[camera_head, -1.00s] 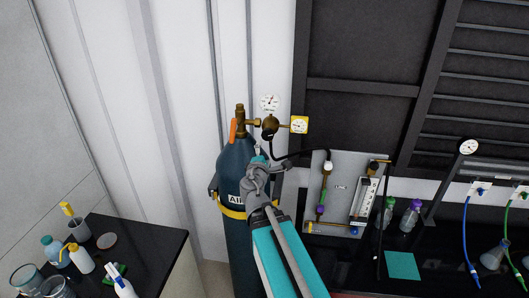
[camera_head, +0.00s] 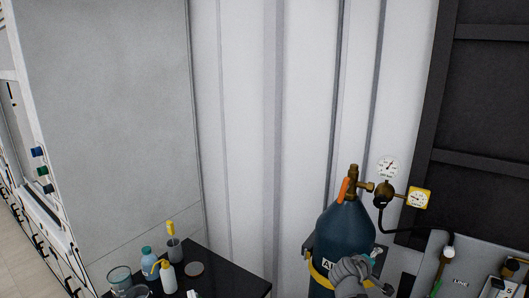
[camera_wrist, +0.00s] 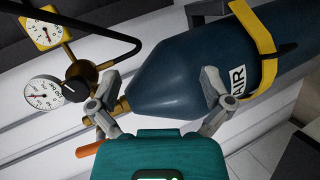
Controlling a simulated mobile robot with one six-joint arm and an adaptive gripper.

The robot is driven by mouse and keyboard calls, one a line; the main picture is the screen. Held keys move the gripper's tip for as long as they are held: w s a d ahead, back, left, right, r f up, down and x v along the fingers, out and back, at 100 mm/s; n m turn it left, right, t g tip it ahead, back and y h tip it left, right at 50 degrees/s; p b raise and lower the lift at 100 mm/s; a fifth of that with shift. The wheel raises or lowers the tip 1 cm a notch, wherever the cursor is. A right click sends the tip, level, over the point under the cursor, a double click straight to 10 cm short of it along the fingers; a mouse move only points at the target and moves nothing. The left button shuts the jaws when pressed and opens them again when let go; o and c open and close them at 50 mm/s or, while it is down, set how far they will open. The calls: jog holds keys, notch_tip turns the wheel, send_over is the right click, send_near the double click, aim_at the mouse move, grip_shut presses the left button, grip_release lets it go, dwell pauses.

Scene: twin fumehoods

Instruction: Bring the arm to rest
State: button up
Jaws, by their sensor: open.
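My gripper is open and empty in the wrist view (camera_wrist: 162,85), its two grey fingers spread apart with the shoulder of the dark blue air cylinder (camera_wrist: 180,75) showing between and beyond them. I cannot tell the gap between fingers and cylinder. In the head view part of my arm shows at the bottom edge, in front of the cylinder (camera_head: 343,235); the fingertips are not clear there.
The cylinder's brass regulator (camera_head: 385,188) carries a white gauge (camera_head: 388,167) and a yellow gauge (camera_head: 419,197). A hose runs to a grey panel (camera_head: 460,262) at right. A black bench (camera_head: 235,280) with bottles stands at lower left. The wall above is clear.

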jog(key=s+a+f+m+g+y+b, duration=0.3)
jog(key=a+f, duration=0.5)
jog(key=f, duration=0.3)
jog(key=s+a+f+m+g+y+b, duration=0.3)
jog(key=s+a+f+g+y+b, duration=0.3)
jog(key=f, duration=0.5)
jog(key=s+a+y+b, duration=0.1)
jog(key=s+a, duration=0.1)
jog(key=shift+s+a+f+m, duration=0.2)
jog(key=shift+a+f+m, duration=0.05)
jog(key=shift+a+m, duration=0.1)
jog(key=shift+d, duration=0.1)
dwell(2.6)
